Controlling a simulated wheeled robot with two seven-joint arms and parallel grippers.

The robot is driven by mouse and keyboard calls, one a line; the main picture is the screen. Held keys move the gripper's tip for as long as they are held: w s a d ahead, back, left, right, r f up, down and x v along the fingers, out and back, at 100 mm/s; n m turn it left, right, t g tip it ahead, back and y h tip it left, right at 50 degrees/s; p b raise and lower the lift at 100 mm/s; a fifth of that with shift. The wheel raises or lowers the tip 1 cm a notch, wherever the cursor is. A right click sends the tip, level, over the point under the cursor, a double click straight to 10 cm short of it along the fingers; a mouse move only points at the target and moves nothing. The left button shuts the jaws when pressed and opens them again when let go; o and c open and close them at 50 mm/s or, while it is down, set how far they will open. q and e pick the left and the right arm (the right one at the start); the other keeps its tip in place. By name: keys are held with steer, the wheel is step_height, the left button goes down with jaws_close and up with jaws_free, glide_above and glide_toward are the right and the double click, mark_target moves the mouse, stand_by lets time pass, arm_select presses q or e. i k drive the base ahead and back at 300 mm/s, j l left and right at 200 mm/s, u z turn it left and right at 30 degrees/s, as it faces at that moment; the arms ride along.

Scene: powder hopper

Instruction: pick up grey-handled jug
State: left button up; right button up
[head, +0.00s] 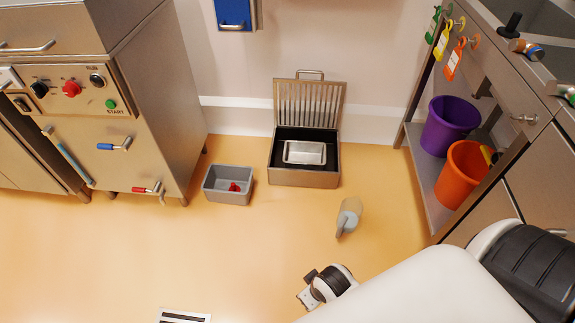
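The jug (351,206) is a small beige vessel with a grey handle (346,223) on its near side. It appears to be on the floor in front of the open steel box, apart from everything else. My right arm comes in from the lower right. Its gripper (305,299) is nearer the camera than the jug and below it in the picture, apart from it. Its fingers are too small and turned away to tell if they are open. My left gripper is not recognisable in this view.
A steel box (305,179) with raised slotted lid holds a metal tray. A grey bin (228,197) with a red item stands left of it. Purple (450,125) and orange (461,175) buckets sit on the right shelf. A steel machine (150,150) stands left.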

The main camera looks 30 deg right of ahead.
mark_target(351, 210)
steer(key=z, duration=1.55)
